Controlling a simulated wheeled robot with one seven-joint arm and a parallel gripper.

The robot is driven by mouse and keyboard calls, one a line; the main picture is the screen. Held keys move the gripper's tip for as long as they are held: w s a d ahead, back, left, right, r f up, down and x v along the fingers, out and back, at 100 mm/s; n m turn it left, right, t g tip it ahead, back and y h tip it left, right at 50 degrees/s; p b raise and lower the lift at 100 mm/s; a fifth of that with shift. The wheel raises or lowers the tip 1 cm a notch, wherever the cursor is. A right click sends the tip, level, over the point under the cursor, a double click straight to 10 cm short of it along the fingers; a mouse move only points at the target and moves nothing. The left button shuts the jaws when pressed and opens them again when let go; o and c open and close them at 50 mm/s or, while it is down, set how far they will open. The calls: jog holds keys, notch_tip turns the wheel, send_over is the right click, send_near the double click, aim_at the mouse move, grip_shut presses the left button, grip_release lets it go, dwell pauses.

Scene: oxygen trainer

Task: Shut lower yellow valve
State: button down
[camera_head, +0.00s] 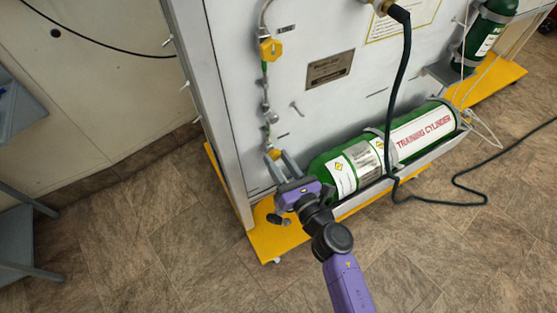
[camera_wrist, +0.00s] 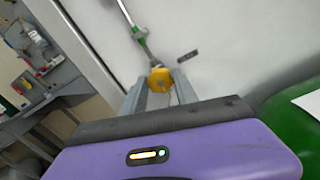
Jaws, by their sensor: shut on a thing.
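The lower yellow valve (camera_head: 275,154) sits low on the panel's pipe line, at the left side of the white panel. In the wrist view the yellow valve knob (camera_wrist: 160,79) lies between the tips of my two grey fingers. My gripper (camera_head: 279,158) reaches up to it from below and is shut on it. The fingers hide part of the valve in the head view. The upper yellow valve (camera_head: 270,48) is higher on the same pipe, apart from my gripper.
A green training cylinder (camera_head: 320,168) lies in a cradle just right of my gripper. A black hose (camera_head: 404,100) hangs in front of it. The yellow base (camera_head: 275,242) juts out below. Grey shelving (camera_head: 20,195) stands at far left, with open floor between.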

jog(key=shift+m, duration=0.3)
jog(key=m+p, duration=0.2)
jog(key=m, duration=0.2)
jog(key=shift+d+m, duration=0.1)
jog(key=shift+m, duration=0.2)
jog(key=m+p, duration=0.1)
jog(key=m, duration=0.4)
jog(key=shift+f+m+p, duration=0.1)
jog(key=shift+m+p, duration=0.2)
jog(key=c, duration=0.9)
grip_release()
jog(key=shift+c, duration=0.2)
jog(key=v, duration=0.7)
jog(key=shift+s+d+p, duration=0.3)
jog(key=shift+p, duration=0.15)
